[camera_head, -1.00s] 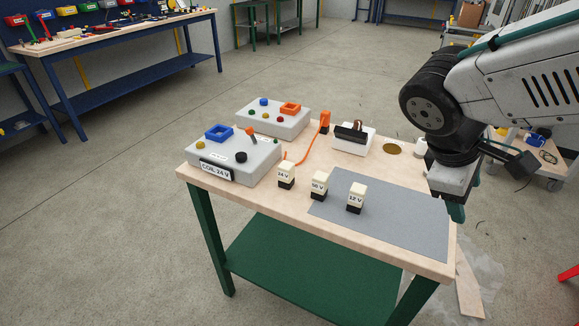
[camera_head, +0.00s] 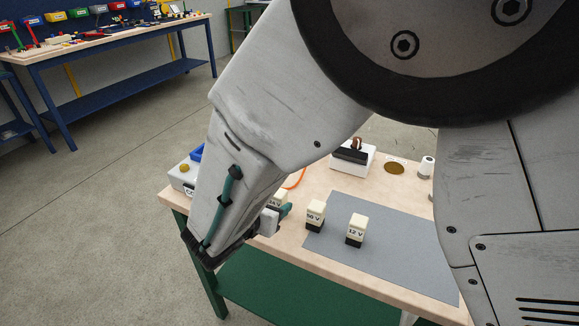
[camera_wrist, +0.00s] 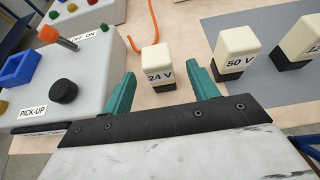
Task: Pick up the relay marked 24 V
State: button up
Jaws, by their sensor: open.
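The relay marked 24 V (camera_wrist: 157,66) is a cream block with a black base, upright on the wooden bench top. In the wrist view it stands ahead of and between the two green fingertips of my gripper (camera_wrist: 165,88), which is open and empty. In the head view my arm hides most of this relay (camera_head: 279,197), and only its top shows beside my gripper (camera_head: 278,215). The relay marked 50 V (camera_wrist: 237,53) stands to its right, and it also shows in the head view (camera_head: 315,214). The relay marked 12 V (camera_head: 356,229) stands farther right on the grey mat.
A grey control box (camera_wrist: 75,70) with a black knob, blue socket and orange-tipped lever stands close left of my gripper. An orange cable (camera_wrist: 150,22) lies behind the 24 V relay. The grey mat (camera_head: 385,265) has bare room at the front right.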

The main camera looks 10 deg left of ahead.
aim_at(281, 195)
jog(key=x, duration=0.6)
jog(key=shift+w+r, duration=0.1)
jog(key=shift+w, duration=0.1)
jog(key=c, duration=1.1)
